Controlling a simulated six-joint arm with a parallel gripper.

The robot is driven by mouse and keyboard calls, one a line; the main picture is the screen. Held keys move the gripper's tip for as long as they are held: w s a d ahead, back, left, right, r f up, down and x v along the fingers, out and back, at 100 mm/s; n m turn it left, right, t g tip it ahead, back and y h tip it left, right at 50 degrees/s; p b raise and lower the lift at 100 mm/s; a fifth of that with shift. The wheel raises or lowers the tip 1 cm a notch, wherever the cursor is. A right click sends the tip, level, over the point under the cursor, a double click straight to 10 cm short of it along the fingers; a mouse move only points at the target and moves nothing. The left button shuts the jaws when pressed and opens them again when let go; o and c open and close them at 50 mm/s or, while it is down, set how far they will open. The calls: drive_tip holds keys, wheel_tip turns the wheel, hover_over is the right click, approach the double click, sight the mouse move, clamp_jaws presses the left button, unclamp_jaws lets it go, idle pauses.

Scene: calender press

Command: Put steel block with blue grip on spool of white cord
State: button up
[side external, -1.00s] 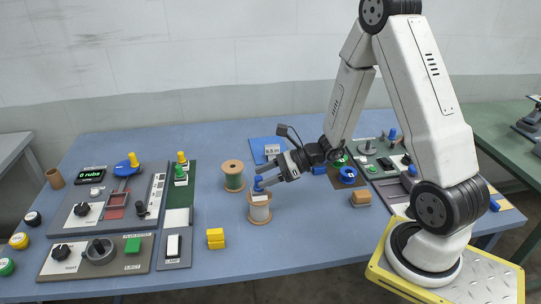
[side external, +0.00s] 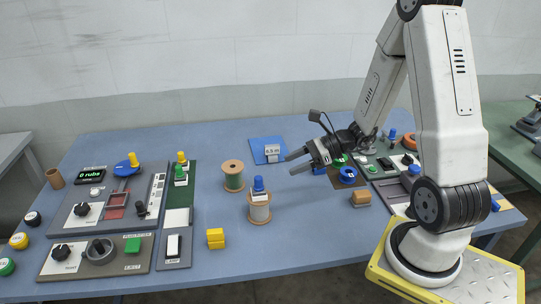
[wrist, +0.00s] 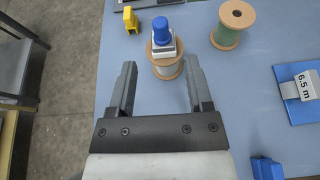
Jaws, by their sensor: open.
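The steel block with blue grip (side external: 259,188) sits upright on top of the spool of white cord (side external: 259,212), which stands on the blue table. In the wrist view the block (wrist: 163,41) rests on the spool's upper flange (wrist: 164,69), beyond the fingertips. My gripper (side external: 288,164) is open and empty, to the right of the block and above the table, clear of it. In the wrist view my gripper's two fingers (wrist: 160,64) are spread wide with nothing between them.
A spool of green cord (side external: 233,176) stands behind the white one. A yellow block (side external: 215,238) lies at front left. Control panels with knobs (side external: 110,205) fill the left side. A blue board with a 6.5 m tag (side external: 267,149) lies at the back. Bare table lies right of the white spool.

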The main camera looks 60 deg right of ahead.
idle(0.4)
drive_tip(key=s+a+f+n+g+h, duration=0.4)
drive_tip(key=s+a+n+g, duration=0.5)
drive_tip(key=n, duration=0.7)
drive_tip(key=w+r+n+h, duration=0.1)
drive_tip(key=n+h, duration=0.1)
drive_tip(key=n, duration=0.1)
drive_tip(key=w+r+n+t+h, duration=0.1)
drive_tip(key=w+n, duration=0.1)
drive_tip(key=n, duration=0.2)
drive_tip(key=w+r+n+t+h, duration=0.1)
drive_tip(key=n+h, duration=0.1)
drive_tip(key=n, duration=0.2)
drive_tip(key=shift+w+r+h, duration=0.15)
drive_tip(key=shift+r+h, duration=0.15)
drive_tip(key=shift+r, duration=0.05)
